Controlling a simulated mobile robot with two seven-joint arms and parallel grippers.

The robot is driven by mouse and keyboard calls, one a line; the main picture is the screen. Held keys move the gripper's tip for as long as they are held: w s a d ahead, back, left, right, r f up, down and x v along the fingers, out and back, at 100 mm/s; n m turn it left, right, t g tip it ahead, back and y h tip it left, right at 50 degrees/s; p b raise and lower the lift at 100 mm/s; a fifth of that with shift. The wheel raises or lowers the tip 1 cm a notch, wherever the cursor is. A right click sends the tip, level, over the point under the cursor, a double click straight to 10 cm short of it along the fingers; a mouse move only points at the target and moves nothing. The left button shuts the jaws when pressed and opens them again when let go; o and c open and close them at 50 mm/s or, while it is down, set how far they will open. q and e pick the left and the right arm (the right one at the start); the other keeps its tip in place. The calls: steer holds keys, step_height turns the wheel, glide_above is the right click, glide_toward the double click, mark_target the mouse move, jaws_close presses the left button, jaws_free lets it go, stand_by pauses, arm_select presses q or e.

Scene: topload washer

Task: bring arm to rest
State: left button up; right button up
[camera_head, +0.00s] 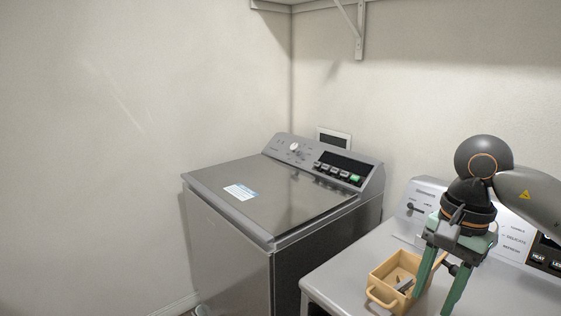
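My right gripper (433,302) comes in from the right and points down, its two green fingers apart with nothing seen between them. It is in front of the right side of a small tan basket (375,279). The near finger overlaps the basket's right side in the picture; I cannot tell whether they touch. My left arm and gripper are out of view.
The topload washer (270,195) stands with its lid shut, a label on top and its control panel (325,163) at the back. The basket, holding a small grey item, sits on the second machine's top (345,270). A shelf bracket (359,30) hangs above.

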steer(key=s+a+f+g+y, duration=0.15)
steer(key=a+f+y, duration=0.35)
steer(key=a, duration=0.6)
steer(key=a+r+m+t+y, duration=0.3)
steer(key=a+m+y, duration=1.1)
steer(key=m+y, duration=0.3)
steer(key=w+d+f+m+t+h, duration=0.2)
steer(key=d+f+m+t+h, duration=0.45)
steer(key=m, duration=0.85)
steer(key=w+d+f+m+t+h, duration=0.35)
steer(key=f+m+t+h, duration=0.5)
steer(key=m, duration=0.65)
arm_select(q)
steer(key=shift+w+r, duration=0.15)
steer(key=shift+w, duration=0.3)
arm_select(e)
steer(key=s+d+f+m+g+h, duration=0.3)
steer(key=s+f+m, duration=0.3)
steer(key=s+f, duration=0.3)
steer(key=s+d+f+m+g+h, duration=0.3)
steer(key=s+f, duration=0.5)
steer(key=f, duration=0.6)
steer(key=d+m+g, duration=0.1)
steer(key=d+m, duration=0.1)
steer(key=m, duration=0.1)
steer(key=shift+s+f, duration=0.35)
